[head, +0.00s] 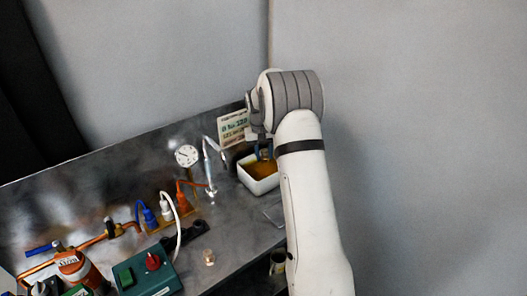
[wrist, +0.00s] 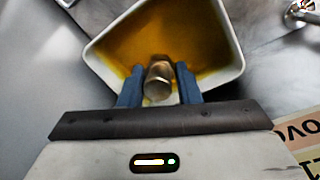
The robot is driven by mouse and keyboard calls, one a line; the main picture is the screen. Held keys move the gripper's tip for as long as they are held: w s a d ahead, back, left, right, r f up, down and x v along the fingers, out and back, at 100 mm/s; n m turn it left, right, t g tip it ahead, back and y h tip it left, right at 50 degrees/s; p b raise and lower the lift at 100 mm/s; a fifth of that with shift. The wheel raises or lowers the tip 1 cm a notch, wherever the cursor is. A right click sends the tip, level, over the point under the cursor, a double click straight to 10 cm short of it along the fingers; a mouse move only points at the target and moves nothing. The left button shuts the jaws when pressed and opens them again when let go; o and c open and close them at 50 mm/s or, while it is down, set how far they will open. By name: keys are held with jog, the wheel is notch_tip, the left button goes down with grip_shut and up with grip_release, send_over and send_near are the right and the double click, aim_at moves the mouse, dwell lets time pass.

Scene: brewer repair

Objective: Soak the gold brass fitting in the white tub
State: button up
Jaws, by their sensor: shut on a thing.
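The white tub (head: 262,187) stands at the right end of the metal bench and holds amber liquid. In the wrist view its rim (wrist: 237,72) surrounds the liquid (wrist: 165,35). My gripper (wrist: 158,80) is shut on the gold brass fitting (wrist: 158,84), which sits between the two blue fingers. The fitting overlaps the tub's near side in the wrist view; I cannot tell whether it touches the liquid. In the head view my gripper (head: 265,153) points down over the tub, and the fitting cannot be made out there.
A printed sign (head: 233,126) stands behind the tub. A dial gauge (head: 187,156) and a chrome spout (head: 209,165) are to its left. A green box with a red knob (head: 152,265) and a small brass-coloured piece (head: 208,257) lie nearer the front. The bench front edge is close.

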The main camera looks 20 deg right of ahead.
aim_at(265, 150)
jog(key=shift+f+b, duration=1.65)
jog(key=shift+f, duration=1.75)
dwell(1.1)
jog(key=shift+r, duration=0.15)
jog(key=shift+r+p, duration=2.8)
jog(key=shift+r, duration=2.1)
jog(key=shift+r, duration=0.1)
